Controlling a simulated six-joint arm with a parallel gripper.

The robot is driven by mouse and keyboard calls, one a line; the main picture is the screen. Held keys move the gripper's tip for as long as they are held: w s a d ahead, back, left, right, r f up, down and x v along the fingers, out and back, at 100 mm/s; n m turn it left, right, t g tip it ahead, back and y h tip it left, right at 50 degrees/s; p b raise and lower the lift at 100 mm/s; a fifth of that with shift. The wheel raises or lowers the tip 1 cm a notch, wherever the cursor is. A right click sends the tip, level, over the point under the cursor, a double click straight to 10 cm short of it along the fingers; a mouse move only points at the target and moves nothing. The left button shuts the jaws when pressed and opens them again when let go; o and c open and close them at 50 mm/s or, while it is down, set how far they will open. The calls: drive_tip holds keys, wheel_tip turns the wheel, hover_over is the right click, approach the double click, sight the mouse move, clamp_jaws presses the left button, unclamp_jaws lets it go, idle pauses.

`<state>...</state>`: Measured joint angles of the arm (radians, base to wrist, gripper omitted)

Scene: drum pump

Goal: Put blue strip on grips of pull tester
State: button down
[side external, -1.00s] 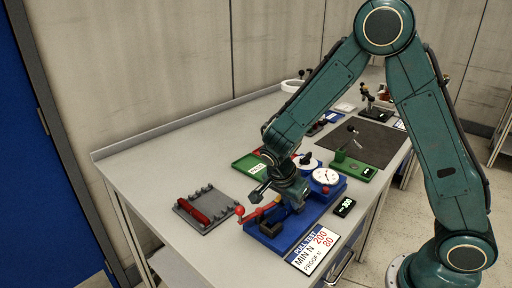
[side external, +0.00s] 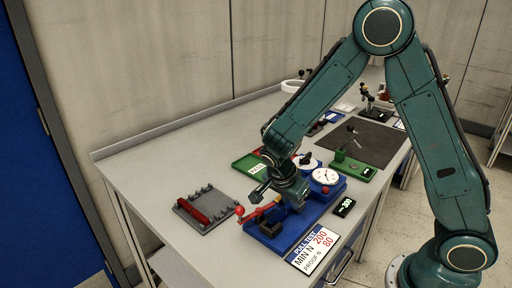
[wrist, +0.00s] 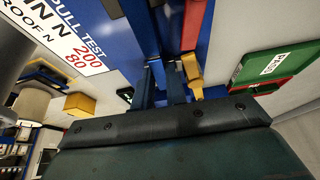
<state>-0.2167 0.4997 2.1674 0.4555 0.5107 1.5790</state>
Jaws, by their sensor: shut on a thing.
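The pull tester (side external: 318,212) is a blue base on the bench with a white round dial (side external: 326,176) at its far end and a red lever with a ball knob (side external: 240,210) at its near left. My gripper (side external: 282,207) is low over the tester's near half, pointing down. In the wrist view, my gripper (wrist: 165,82) has its fingers close together over the blue base, beside a red bar (wrist: 192,25) and a yellow piece (wrist: 193,75). It is shut on what seems to be the blue strip, which is mostly hidden between the fingers and blends with the base.
A grey rack (side external: 205,212) with a red piece stands left of the tester. A green PASS tray (side external: 247,164) lies behind it. A small black display (side external: 344,207) and a PULL TEST card (side external: 313,250) sit at the front. The bench's left part is clear.

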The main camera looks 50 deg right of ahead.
drive_tip(key=shift+s+a+f, duration=0.15)
drive_tip(key=shift+a+f, duration=0.05)
drive_tip(key=shift+f, duration=0.2)
drive_tip(key=c, duration=1.3)
unclamp_jaws()
drive_tip(key=shift+c, duration=1.2)
drive_tip(key=shift+o, duration=0.3)
drive_tip(key=shift+s+r, duration=0.1)
drive_tip(key=shift+o, duration=0.6)
drive_tip(key=shift+r, duration=0.4)
drive_tip(key=shift+w+r, duration=0.15)
drive_tip(key=shift+r, duration=0.75)
drive_tip(key=shift+w+r, duration=0.1)
drive_tip(key=shift+r, duration=2.65)
